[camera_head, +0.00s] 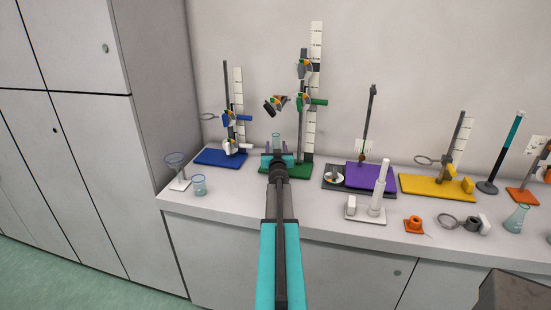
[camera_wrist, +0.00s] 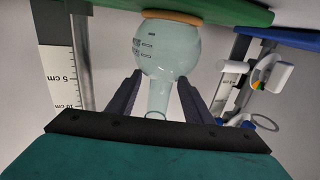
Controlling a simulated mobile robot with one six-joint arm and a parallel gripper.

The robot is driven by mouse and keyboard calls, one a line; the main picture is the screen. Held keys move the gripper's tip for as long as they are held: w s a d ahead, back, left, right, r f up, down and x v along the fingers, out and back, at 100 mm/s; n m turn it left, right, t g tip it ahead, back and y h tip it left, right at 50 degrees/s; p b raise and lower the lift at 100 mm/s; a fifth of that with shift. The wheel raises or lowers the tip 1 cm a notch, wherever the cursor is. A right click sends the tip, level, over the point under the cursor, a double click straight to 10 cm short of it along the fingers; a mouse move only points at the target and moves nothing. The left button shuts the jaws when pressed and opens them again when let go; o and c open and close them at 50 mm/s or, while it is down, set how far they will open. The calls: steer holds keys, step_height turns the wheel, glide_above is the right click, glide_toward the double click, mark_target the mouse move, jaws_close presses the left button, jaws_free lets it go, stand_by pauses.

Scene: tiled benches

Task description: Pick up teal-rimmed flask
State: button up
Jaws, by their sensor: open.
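A round-bottomed flask of clear, pale green glass (camera_wrist: 166,50) appears upside down in the wrist view. Its bulb rests on a tan ring (camera_wrist: 172,17) on a green stand base (camera_wrist: 225,13). Its neck points toward my gripper (camera_wrist: 158,84), whose two dark fingers stand open on either side of the neck and lower bulb, with gaps visible. In the head view the flask's neck and greenish rim (camera_head: 276,139) show just above my gripper (camera_head: 277,151); the bulb is hidden behind my arm. A conical flask (camera_head: 517,218) stands far right; its rim also looks teal.
A green stand with clamps (camera_head: 302,100) and a ruler rises beside the flask. A blue-based stand (camera_head: 215,157) is to the left. A beaker (camera_head: 199,185) and a funnel on a holder (camera_head: 176,168) stand front left. A purple plate (camera_head: 371,174) lies right.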

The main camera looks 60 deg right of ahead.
mark_target(277, 140)
stand_by(0.3)
jaws_close()
steer(key=shift+r, duration=0.2)
steer(key=shift+r, duration=0.5)
steer(key=shift+s+a+r, duration=0.1)
steer(key=shift+r, duration=0.55)
steer(key=shift+s+a+r, duration=0.1)
steer(key=shift+r, duration=0.5)
steer(key=s+a+p, duration=0.2)
steer(key=s+a, duration=0.2)
steer(key=s, duration=0.2)
steer(key=s+a+r+p, duration=0.1)
steer(key=s+a+p, duration=0.1)
steer(key=s+a, duration=0.2)
steer(key=s, duration=0.3)
steer(key=shift+a, duration=0.15)
steer(key=shift+r, duration=0.1)
